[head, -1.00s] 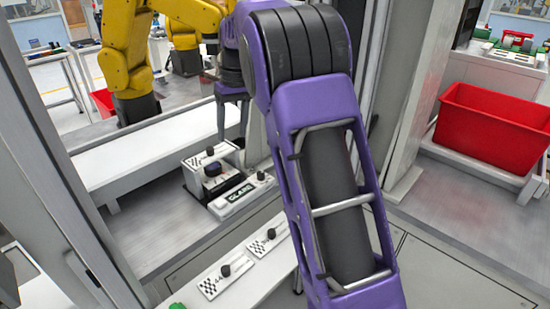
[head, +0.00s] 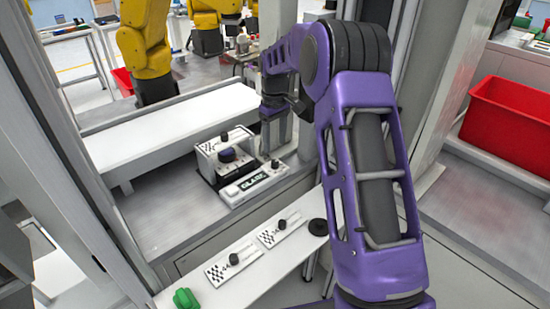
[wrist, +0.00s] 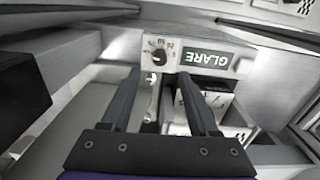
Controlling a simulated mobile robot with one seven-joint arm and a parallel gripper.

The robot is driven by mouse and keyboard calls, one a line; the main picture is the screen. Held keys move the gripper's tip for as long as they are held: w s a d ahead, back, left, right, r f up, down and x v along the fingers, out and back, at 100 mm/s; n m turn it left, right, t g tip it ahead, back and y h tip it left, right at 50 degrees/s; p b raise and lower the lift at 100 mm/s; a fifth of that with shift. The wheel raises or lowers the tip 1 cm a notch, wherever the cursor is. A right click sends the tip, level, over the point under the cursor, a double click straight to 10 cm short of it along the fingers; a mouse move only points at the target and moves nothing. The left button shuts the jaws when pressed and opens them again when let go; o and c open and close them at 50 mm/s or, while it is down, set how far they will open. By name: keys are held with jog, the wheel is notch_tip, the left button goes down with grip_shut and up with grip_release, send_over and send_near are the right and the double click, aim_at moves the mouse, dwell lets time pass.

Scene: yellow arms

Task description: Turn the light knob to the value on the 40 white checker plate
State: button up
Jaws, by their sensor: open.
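A small black dial knob (wrist: 157,56) sits on a white numbered scale beside the GLARE label (wrist: 205,58), upside down in the wrist view. In the head view, the same knob (head: 275,164) is at the right end of the GLARE panel (head: 240,190). My gripper (wrist: 158,73) is open and empty, with its fingertips on either side just short of the knob in the picture; contact cannot be told. In the head view, my gripper (head: 275,148) points down over that end. White checker plates with black knobs (head: 233,262) (head: 281,225) lie on the front ledge; their values are unreadable.
A grey box (head: 207,160) with another checker plate and a dark round knob (head: 227,155) stands behind the panel. A green object (head: 185,299) and a black disc (head: 318,227) are on the ledge. A long white bench (head: 160,130) lies behind. A red bin (head: 510,120) is right.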

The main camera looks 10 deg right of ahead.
aim_at(275, 161)
notch_tip(275, 161, down, 7)
jog(key=shift+r, duration=0.1)
dwell(0.3)
grip_shut()
